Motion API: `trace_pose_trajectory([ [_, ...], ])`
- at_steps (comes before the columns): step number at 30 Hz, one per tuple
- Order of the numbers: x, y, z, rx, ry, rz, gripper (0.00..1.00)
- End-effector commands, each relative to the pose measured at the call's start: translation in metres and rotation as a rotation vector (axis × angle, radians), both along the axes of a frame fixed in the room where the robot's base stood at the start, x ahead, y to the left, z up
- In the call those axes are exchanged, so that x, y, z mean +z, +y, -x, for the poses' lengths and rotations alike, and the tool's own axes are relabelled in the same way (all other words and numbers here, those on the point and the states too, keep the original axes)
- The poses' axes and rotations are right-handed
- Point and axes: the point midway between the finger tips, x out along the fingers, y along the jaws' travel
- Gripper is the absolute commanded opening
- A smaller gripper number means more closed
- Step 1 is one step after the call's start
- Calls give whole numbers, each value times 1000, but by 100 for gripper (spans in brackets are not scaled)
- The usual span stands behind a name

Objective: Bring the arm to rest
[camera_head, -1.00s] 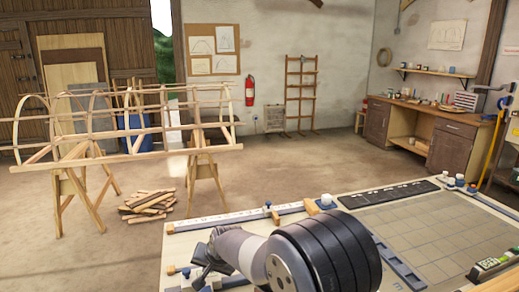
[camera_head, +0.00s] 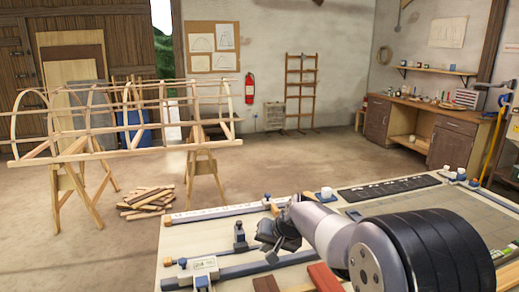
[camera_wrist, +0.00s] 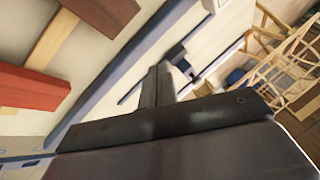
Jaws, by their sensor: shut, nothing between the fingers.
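My gripper (camera_head: 270,247) is at the end of my arm, over the left part of the workbench (camera_head: 205,242). In the wrist view its dark fingers (camera_wrist: 157,88) are together with nothing between them. My arm's thick black-ringed part hides the middle of the bench in the head view.
Rails with blue-and-grey clamps (camera_head: 240,237) run along the bench left of the gripper. A white measuring strip (camera_head: 215,212) lies along its back. A wooden rib frame (camera_head: 125,152) stands on trestles at the left. A wood pile (camera_head: 146,199) lies on the floor. The floor between is open.

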Motion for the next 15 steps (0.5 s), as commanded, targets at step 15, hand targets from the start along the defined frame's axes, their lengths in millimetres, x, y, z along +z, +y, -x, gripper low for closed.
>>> trace_pose_trajectory([
  [15, 55, -24, 29, -2, 0, 0, 0],
])
